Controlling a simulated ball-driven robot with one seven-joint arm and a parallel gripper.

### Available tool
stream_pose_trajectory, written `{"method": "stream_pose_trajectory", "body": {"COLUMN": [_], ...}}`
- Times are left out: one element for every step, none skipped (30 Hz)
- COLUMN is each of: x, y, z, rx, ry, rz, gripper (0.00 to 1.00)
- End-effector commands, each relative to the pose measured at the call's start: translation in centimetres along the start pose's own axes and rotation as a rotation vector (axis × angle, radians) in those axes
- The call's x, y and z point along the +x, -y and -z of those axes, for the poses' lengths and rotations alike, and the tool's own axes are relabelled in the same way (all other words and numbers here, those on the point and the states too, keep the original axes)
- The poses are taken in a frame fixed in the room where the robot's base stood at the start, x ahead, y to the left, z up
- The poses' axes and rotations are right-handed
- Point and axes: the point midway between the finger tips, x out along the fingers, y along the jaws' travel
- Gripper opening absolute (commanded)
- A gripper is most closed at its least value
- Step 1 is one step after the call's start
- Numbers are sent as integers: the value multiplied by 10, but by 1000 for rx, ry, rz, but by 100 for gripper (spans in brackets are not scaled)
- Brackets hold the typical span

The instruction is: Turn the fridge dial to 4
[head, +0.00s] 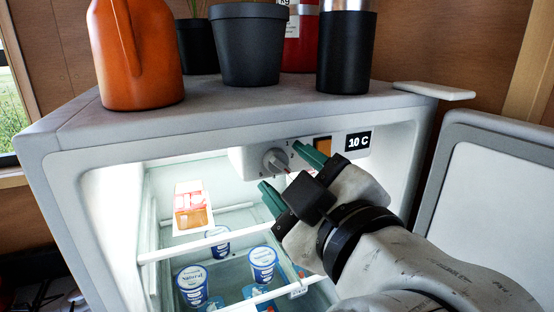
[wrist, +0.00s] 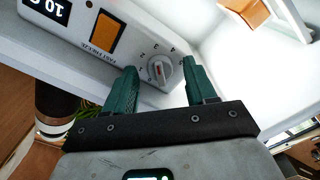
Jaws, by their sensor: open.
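The fridge dial (head: 275,160) is a round grey-white knob on the control panel under the top of the open fridge (head: 62,150). In the wrist view the dial (wrist: 160,70) has a raised grip bar with a red mark, and small markings around it; I cannot read its setting surely. My gripper (head: 287,172) has green fingers, open, in front of the panel. In the wrist view my gripper (wrist: 157,84) has one finger on each side of the dial. I see no clear contact with it.
An orange switch (wrist: 104,33) and a "10 C" display (head: 358,141) sit beside the dial. A shelf with a carton (head: 192,207) and several blue tubs lies below. The fridge door (head: 490,190) stands open at right. An orange jug (head: 136,55), dark pots and a black cylinder stand on top.

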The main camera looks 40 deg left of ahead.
Motion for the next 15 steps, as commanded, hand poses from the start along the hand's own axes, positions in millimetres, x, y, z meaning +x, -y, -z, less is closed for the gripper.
{"method": "stream_pose_trajectory", "body": {"x": [-1, -1, -1, -2, -2, -2, -2, -2, -2, -2, -2, -2, -2, -2, -2], "y": [0, 0, 0, 0, 0, 0, 0, 0, 0, 0, 0, 0, 0, 0, 0], "z": [0, 0, 0, -1, -1, -1, -1, -1, -1, -1, 0, 0, 0, 0, 0], "rx": [1, 1, 1, 1, 1, 1, 1, 1, 1, 1, 1, 1, 1, 1, 1], "ry": [0, 1, 1, 1, 1, 2, 2, 2, 2, 1, 1, 1, 1, 1, 1], "rz": [-1, -1, -1, -1, -1, -1, -1, -1, -1, -1, -1, -1, -1, -1, -1], "gripper": [56, 56, 56, 56, 56, 56, 56, 56, 56, 56, 56, 55, 52, 49, 45]}}
